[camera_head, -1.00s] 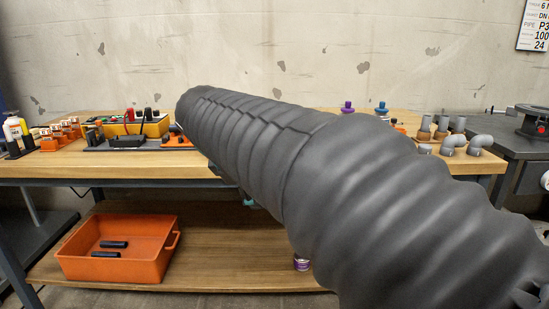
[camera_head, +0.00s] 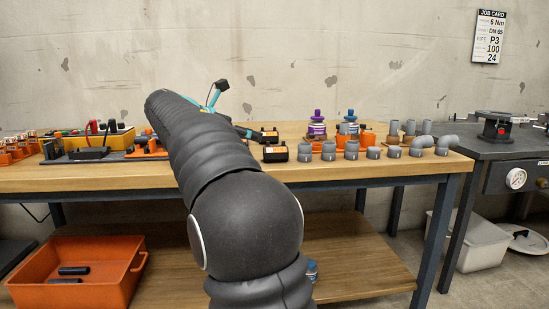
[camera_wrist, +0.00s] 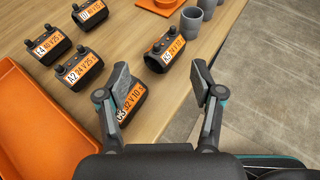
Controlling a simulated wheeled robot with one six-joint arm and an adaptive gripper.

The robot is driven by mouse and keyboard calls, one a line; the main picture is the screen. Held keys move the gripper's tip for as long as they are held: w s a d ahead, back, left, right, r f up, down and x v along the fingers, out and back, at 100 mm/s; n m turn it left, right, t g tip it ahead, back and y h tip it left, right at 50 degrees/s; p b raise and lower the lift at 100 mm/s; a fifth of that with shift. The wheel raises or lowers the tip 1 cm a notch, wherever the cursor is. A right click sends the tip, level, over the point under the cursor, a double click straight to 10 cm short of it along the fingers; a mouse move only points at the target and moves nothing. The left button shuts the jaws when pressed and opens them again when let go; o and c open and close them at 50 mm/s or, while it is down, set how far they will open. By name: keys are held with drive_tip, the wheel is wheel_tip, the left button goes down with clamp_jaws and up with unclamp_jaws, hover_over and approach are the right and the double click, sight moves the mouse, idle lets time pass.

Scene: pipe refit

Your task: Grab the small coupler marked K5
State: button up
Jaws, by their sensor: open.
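A small black coupler with an orange label (camera_wrist: 168,49), which seems to read K5, lies on the bench in the wrist view. It is beyond the fingertips, near the bench's front edge. It appears to be the front black coupler (camera_head: 275,154) beside the grey fittings in the head view. My gripper (camera_wrist: 162,78) is open and empty, its two fingers spread on either side of the view's middle. Another coupler, marked C3 (camera_wrist: 133,97), lies close by the left finger and partly behind it. In the head view my arm hides most of the gripper.
Couplers marked A2 (camera_wrist: 80,70) and K4 (camera_wrist: 47,45), with another (camera_wrist: 90,13), lie to the left. An orange tray (camera_wrist: 30,125) is at the lower left. Grey pipe fittings (camera_wrist: 191,20) stand just beyond the K5 coupler. Right of the bench edge is open floor.

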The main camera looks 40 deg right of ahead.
sight(269, 147)
drive_tip(key=x, duration=0.3)
drive_tip(key=shift+d+f, duration=0.2)
drive_tip(key=shift+d, duration=0.15)
drive_tip(key=b+x, duration=0.1)
drive_tip(key=x, duration=0.1)
drive_tip(key=b+x, duration=0.1)
drive_tip(key=x, duration=0.1)
drive_tip(key=shift+f, duration=0.4)
drive_tip(key=shift+d+f, duration=0.1)
drive_tip(key=shift+d, duration=0.4)
drive_tip(key=shift+w, duration=0.1)
drive_tip(key=shift+c, duration=0.2)
drive_tip(key=shift+a, duration=0.1)
drive_tip(key=c, duration=1.2)
drive_tip(key=shift+f, duration=0.1)
clamp_jaws()
